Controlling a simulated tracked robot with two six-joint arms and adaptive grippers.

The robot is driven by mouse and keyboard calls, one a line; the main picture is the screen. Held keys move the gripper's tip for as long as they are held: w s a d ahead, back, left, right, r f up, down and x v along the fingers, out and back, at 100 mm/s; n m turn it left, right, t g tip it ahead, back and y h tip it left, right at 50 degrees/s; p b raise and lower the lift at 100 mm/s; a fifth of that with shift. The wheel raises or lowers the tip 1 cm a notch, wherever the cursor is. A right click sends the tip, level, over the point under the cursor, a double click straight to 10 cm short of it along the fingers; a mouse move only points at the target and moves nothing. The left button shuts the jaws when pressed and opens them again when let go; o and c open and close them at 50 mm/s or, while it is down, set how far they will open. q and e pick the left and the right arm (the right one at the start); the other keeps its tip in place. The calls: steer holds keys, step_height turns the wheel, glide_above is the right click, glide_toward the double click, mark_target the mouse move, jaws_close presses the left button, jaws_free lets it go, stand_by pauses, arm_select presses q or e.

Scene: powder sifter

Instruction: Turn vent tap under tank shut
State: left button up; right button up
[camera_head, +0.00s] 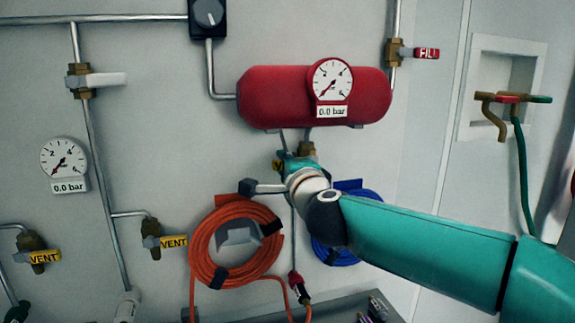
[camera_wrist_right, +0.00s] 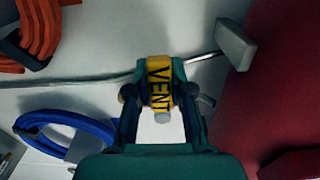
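The red tank (camera_head: 270,97) hangs on the wall with a round gauge (camera_head: 332,80) reading 0.0 bar on its front. Its red side also fills the right of the wrist view (camera_wrist_right: 285,80). Under the tank is the vent tap with a yellow VENT handle (camera_wrist_right: 159,85). In the head view only a sliver of yellow (camera_head: 278,165) shows behind my right gripper (camera_head: 300,165). In the wrist view my right gripper's teal fingertips lie against both sides of the handle, so it looks shut on it. My left gripper is not in view.
An orange hose coil (camera_head: 203,262) and a blue coil (camera_head: 345,255) hang below the tank. Two other VENT taps (camera_head: 172,241) (camera_head: 45,257) and a gauge (camera_head: 63,158) are on the left. A red FILL tap (camera_head: 426,54) is at upper right.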

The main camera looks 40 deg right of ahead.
steer(key=o, duration=0.5)
steer(key=shift+s+d+f, duration=0.15)
steer(key=shift+s, duration=0.15)
steer(key=shift+w, duration=0.1)
steer(key=v, duration=1.2)
